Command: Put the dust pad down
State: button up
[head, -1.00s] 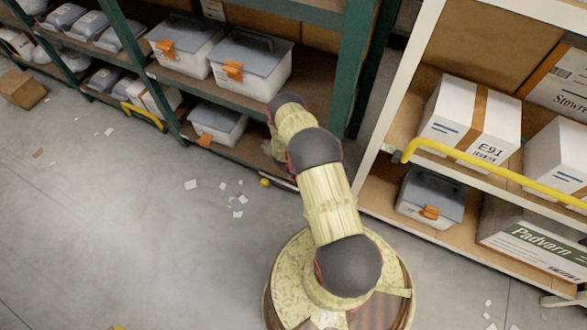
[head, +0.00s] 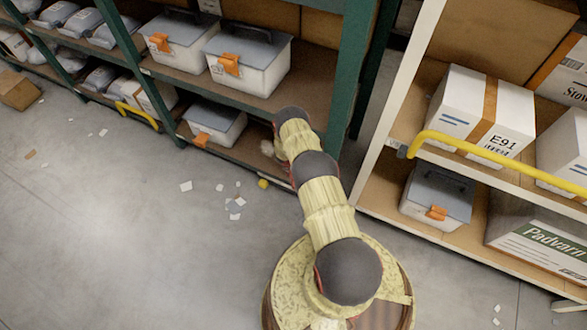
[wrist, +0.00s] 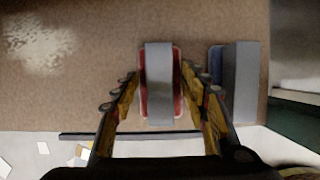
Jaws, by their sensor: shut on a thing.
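In the wrist view, a dust pad (wrist: 160,92) with red edges and a wide grey band sits upright in the picture between my gripper's fingers. My gripper (wrist: 162,80) is shut on it, with one yellow-and-black finger on each side. Behind the pad is a brown shelf board (wrist: 100,60); I cannot tell whether the pad touches it. A second pad, blue with a grey band (wrist: 238,82), lies on the board just right of the right finger. In the head view my arm hides the gripper and both pads.
The green rack (head: 357,70) holds lidded grey bins (head: 250,60). The white-framed rack (head: 395,115) on the right holds cartons (head: 480,112) and another bin (head: 437,195), with a yellow rail (head: 480,152) across it. Paper scraps (head: 186,186) litter the otherwise open floor (head: 110,230).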

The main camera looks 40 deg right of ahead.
jog(key=shift+w+r, duration=0.1)
jog(key=shift+r, duration=0.05)
jog(key=shift+f, duration=0.2)
jog(key=o, duration=1.3)
jog(key=shift+c, duration=0.2)
jog(key=shift+r, duration=0.15)
jog(key=shift+r+p, duration=0.3)
jog(key=p+v, duration=0.5)
jog(key=v, duration=0.6)
jog(key=shift+a+r, duration=0.15)
jog(key=shift+a, duration=0.05)
